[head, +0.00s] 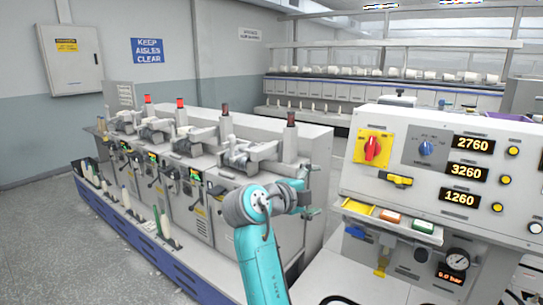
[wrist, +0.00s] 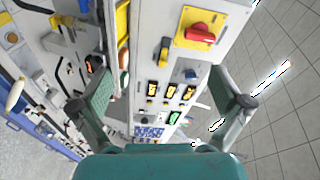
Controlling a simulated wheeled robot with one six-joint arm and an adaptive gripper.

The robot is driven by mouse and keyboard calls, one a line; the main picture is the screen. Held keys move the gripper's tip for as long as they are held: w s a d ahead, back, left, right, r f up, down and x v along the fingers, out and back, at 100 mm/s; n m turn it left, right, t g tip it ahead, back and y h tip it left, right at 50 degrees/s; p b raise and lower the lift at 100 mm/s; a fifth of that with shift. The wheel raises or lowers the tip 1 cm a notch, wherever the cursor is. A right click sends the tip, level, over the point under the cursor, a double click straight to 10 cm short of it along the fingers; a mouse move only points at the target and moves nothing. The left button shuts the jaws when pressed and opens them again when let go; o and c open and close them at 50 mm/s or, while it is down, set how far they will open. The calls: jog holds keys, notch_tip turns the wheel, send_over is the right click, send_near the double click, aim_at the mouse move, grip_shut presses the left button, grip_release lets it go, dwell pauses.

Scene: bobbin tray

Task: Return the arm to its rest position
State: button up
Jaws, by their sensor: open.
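My gripper (wrist: 161,105) shows in the wrist view with its two dark green fingers spread wide apart. It is open, and nothing is held between the fingers. In the head view my turquoise arm (head: 262,265) rises from the bottom centre and bends at a grey joint, in front of the row of winding machines. The fingers cannot be made out in the head view. In the wrist view the control panel, with a red knob (wrist: 200,34) on a yellow plate, shows beyond and between the fingers.
The white control panel (head: 450,150) with numeric displays stands right of my arm. A ledge with yellow, orange and green items (head: 423,226) and a pressure gauge (head: 457,258) are on its lower part. Winding machines (head: 215,150) run along the left. Grey floor (head: 40,240) is clear at far left.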

jog(key=s+d+f+n+t+y, duration=0.1)
jog(key=s+f+n+y, duration=0.2)
jog(key=f, duration=0.7)
jog(key=s+d+f+n+t, duration=0.15)
jog(key=s+f+n, duration=0.3)
jog(key=f, duration=0.55)
jog(key=s+d+f+n+t+y, duration=0.1)
jog(key=s+d+f+n+y, duration=0.3)
jog(key=f, duration=0.7)
jog(key=s+f+n, duration=0.5)
jog(key=s+f, duration=0.3)
jog(key=s+f+n+y, duration=0.2)
jog(key=s+n, duration=0.1)
jog(key=s, duration=0.9)
jog(key=s+f+n+y, duration=0.2)
jog(key=s, duration=0.9)
jog(key=s+r+n, duration=0.1)
jog(key=s+r, duration=0.4)
jog(key=s, duration=0.4)
jog(key=s+d+r+n, duration=0.1)
jog(key=s+r, duration=0.5)
jog(key=s, duration=0.3)
jog(key=shift+r+n, duration=0.15)
jog(key=shift+n, duration=0.2)
jog(key=shift+d+t, duration=0.1)
jog(key=shift+t, duration=0.15)
